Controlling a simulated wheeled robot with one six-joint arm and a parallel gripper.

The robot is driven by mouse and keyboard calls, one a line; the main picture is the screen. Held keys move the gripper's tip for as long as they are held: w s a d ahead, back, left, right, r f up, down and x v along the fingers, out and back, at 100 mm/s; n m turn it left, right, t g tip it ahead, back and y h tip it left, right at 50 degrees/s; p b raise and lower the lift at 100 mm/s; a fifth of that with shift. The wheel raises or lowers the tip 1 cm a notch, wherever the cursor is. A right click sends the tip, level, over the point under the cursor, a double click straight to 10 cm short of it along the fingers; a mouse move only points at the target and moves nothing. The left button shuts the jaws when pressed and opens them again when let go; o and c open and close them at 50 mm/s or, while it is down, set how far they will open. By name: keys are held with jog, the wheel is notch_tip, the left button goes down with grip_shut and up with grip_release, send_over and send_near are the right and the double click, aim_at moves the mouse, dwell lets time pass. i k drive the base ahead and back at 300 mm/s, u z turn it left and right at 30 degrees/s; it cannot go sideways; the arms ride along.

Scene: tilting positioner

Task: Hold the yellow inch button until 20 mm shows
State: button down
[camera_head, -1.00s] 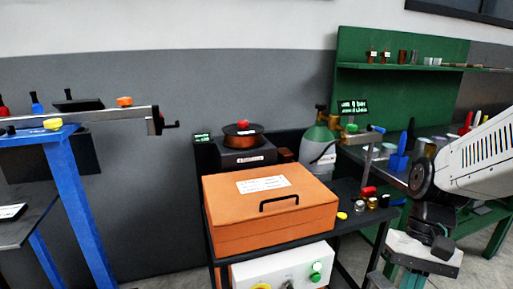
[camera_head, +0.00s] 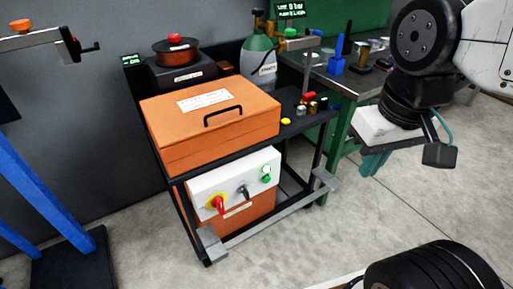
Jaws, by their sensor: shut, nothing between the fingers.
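A small yellow round cap (camera_head: 286,121) sits on the dark cart top, right of the orange box; I cannot tell whether it is the inch button. A red and yellow rotary switch (camera_head: 216,204) is on the white panel (camera_head: 240,182) on the cart's front. A small green-lettered display (camera_head: 132,59) stands at the back left of the cart, its text too small to read. No 20 mm reading can be made out.
An orange box (camera_head: 215,125) with a black handle fills the cart top. Behind it stand a copper-coloured spool (camera_head: 176,54) and a gas cylinder (camera_head: 258,58). A blue frame (camera_head: 45,190) is at left. Grey floor (camera_head: 300,245) is open in front.

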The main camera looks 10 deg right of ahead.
aim_at(285, 121)
jog(key=u, duration=3.05)
jog(key=k, duration=2.35)
jog(key=z, duration=2)
jog(key=i, duration=0.5)
jog(key=u, duration=0.05)
